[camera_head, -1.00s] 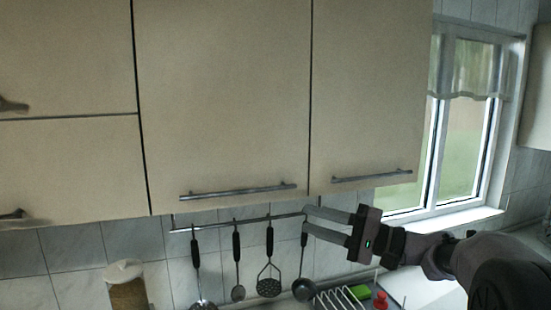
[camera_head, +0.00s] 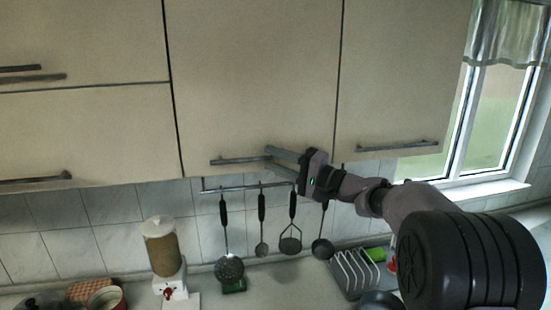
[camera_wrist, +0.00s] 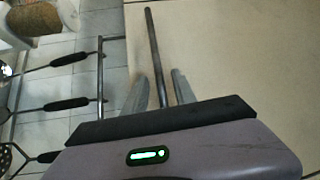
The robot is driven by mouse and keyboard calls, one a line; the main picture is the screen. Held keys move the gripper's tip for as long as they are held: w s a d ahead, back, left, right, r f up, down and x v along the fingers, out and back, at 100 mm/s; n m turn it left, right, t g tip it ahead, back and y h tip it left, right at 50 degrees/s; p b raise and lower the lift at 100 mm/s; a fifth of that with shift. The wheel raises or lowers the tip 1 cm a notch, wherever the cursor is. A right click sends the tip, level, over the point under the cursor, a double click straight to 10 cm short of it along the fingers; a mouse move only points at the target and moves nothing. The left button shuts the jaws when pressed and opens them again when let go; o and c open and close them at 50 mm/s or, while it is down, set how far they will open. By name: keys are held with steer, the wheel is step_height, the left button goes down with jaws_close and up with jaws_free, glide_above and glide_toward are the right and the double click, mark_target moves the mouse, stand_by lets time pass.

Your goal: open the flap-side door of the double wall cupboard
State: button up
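The double wall cupboard has two cream doors. Its flap-side door (camera_head: 255,75), beside the stacked flaps, is closed, with a grey bar handle (camera_head: 232,161) along its lower edge. The other door (camera_head: 400,70) is also closed and has its own bar handle (camera_head: 397,146). My gripper (camera_head: 269,158) is at the right end of the flap-side door's handle. In the wrist view, the handle bar (camera_wrist: 153,45) runs between the two fingers (camera_wrist: 159,78). The fingers are apart, with a gap seen on either side of the bar. The handle's right end is hidden behind my gripper.
Stacked flap fronts (camera_head: 80,130) are at the left. A utensil rail (camera_head: 235,187) with hanging ladles (camera_head: 228,265) is just below the door. A jar dispenser (camera_head: 160,250) and dish rack (camera_head: 355,270) stand on the counter. A window (camera_head: 500,110) is at the right.

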jaws_close()
stand_by(1.4)
